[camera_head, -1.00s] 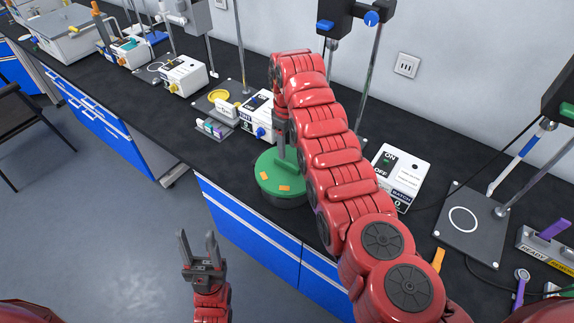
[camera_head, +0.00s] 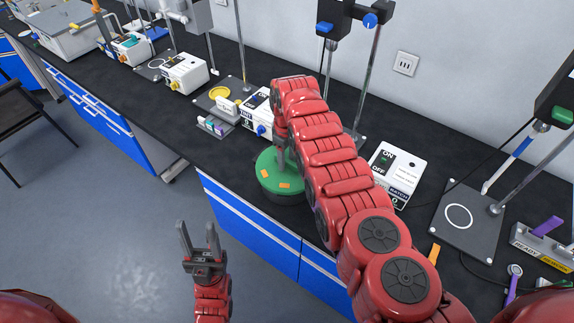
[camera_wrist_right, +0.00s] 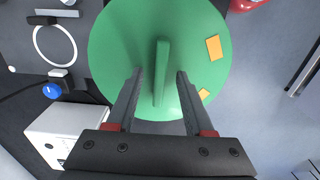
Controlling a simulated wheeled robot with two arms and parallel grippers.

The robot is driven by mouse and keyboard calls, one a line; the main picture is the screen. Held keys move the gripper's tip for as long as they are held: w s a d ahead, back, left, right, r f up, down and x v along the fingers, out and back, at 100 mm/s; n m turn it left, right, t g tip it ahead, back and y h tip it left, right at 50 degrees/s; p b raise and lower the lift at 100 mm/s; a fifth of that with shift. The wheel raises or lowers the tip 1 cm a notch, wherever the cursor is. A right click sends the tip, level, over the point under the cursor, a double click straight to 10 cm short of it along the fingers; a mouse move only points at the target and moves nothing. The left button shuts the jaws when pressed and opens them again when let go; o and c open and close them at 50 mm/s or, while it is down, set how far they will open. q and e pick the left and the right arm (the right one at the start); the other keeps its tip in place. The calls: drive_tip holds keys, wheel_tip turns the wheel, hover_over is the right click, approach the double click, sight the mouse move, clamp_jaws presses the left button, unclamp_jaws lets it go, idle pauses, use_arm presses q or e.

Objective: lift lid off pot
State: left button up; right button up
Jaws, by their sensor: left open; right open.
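A dark pot (camera_head: 279,196) with a green lid (camera_head: 270,177) stands near the front edge of the black bench. Small orange patches mark the lid. In the right wrist view the lid (camera_wrist_right: 110,50) fills the upper middle, with a raised green bar handle (camera_wrist_right: 162,75) across it. My right gripper (camera_wrist_right: 158,78) is open, its fingers pointing down at the lid, one on each side of the handle with gaps. My left gripper (camera_head: 198,228) is open and empty, in front of the bench above the floor.
A white control box (camera_head: 398,172) stands right of my right arm. A stand plate (camera_head: 468,232) is at right.

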drive_tip(key=shift+f, duration=0.3)
idle(0.4)
clamp_jaws()
